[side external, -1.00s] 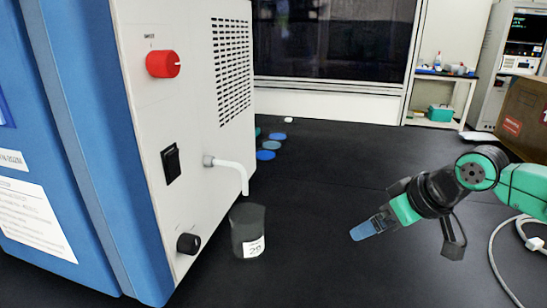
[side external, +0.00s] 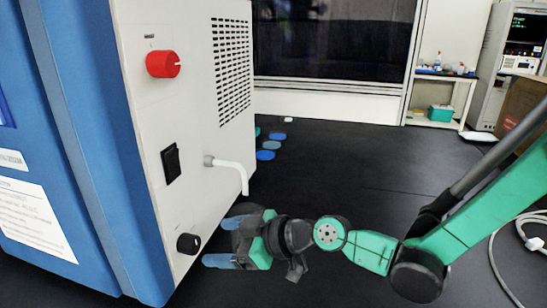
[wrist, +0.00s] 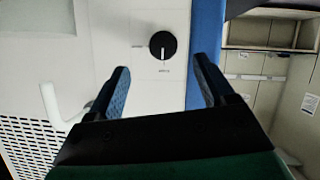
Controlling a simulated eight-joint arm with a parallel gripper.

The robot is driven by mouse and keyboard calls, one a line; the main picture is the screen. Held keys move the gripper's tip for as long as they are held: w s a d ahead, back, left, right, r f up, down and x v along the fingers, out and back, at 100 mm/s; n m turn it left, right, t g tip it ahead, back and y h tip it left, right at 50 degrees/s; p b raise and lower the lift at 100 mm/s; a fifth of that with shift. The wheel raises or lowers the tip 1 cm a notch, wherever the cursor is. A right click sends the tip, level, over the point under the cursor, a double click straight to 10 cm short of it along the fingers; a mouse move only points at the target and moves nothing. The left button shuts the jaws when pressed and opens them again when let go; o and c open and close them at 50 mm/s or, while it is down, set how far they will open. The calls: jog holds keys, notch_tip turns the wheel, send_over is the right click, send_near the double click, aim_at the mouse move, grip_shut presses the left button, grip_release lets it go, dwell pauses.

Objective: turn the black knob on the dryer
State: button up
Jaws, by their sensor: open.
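The black knob (side external: 188,243) is low on the white side panel of the dryer (side external: 150,110). In the wrist view the round knob (wrist: 163,45) shows a white pointer line toward the bottom of the picture. My gripper (side external: 224,241) is open and empty, with its blue fingertips just right of the knob. In the wrist view my gripper (wrist: 161,66) has one finger on each side of the knob's line, and the knob appears ahead of the tips. The fingers look apart from the knob.
A red knob (side external: 163,64) and a black rocker switch (side external: 171,163) are higher on the panel. A white bent spout (side external: 232,168) sticks out just above my gripper. The dark cup below the spout is mostly or wholly hidden by my gripper. Dark bench (side external: 340,170) beyond is largely clear.

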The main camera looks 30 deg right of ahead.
aim_at(196, 245)
jog(key=shift+w+a+f, duration=0.25)
jog(key=shift+a, duration=0.2)
jog(key=shift+x, duration=2.45)
jog(key=shift+c, duration=0.3)
grip_shut()
